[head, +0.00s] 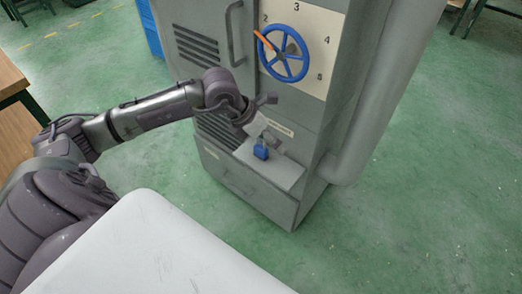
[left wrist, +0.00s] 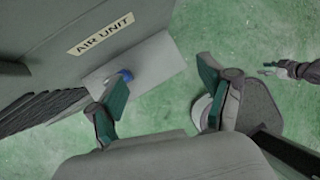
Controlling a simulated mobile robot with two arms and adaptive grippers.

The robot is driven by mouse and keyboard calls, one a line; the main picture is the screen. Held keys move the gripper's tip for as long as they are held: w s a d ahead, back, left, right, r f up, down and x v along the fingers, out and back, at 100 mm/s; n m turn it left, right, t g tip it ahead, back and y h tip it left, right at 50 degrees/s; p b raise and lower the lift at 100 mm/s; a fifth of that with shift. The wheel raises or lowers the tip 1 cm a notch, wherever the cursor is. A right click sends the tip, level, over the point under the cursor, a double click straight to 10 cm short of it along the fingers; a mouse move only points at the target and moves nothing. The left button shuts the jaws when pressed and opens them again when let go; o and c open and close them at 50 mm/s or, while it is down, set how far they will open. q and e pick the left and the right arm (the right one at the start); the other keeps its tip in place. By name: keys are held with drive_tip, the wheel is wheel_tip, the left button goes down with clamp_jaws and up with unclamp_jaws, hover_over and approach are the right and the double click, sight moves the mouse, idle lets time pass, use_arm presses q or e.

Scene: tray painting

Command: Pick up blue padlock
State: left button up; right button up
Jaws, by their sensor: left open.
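In the left wrist view the blue padlock (left wrist: 126,75) shows only in part, just beyond the tip of the left-hand finger. My left gripper (head: 264,113) is open and empty, above and close to the padlock; in the left wrist view its two green-padded fingers (left wrist: 160,88) stand wide apart. What looks like my right gripper (left wrist: 272,69) shows at the right edge of the left wrist view, small and away from the padlock.
The grey cabinet (head: 240,178) carries a blue handwheel (head: 285,72) with a numbered dial above the shelf. A thick vertical pipe (head: 375,110) runs along its right side. A wooden table (head: 10,80) stands at left.

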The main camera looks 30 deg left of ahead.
sight(262, 146)
use_arm(q)
drive_tip(key=a+y, duration=0.3)
drive_tip(key=a, duration=0.4)
drive_tip(key=x, duration=0.7)
drive_tip(key=shift+w+d+f+b, duration=0.1)
drive_tip(key=shift+w+f+b, duration=0.1)
drive_tip(key=shift+f+b, duration=0.15)
drive_tip(key=x, duration=0.4)
drive_tip(key=shift+d+f, duration=0.1)
drive_tip(key=shift+f, duration=0.25)
drive_tip(key=shift+w+f, duration=0.1)
drive_tip(key=shift+f, duration=0.25)
drive_tip(key=shift+w+f, duration=0.1)
drive_tip(key=c, duration=1.4)
use_arm(e)
drive_tip(key=w+r, duration=0.2)
drive_tip(key=r, duration=0.1)
drive_tip(key=shift+w+a+r, duration=0.1)
drive_tip(key=shift+w+a, duration=0.1)
drive_tip(key=shift+w, duration=0.15)
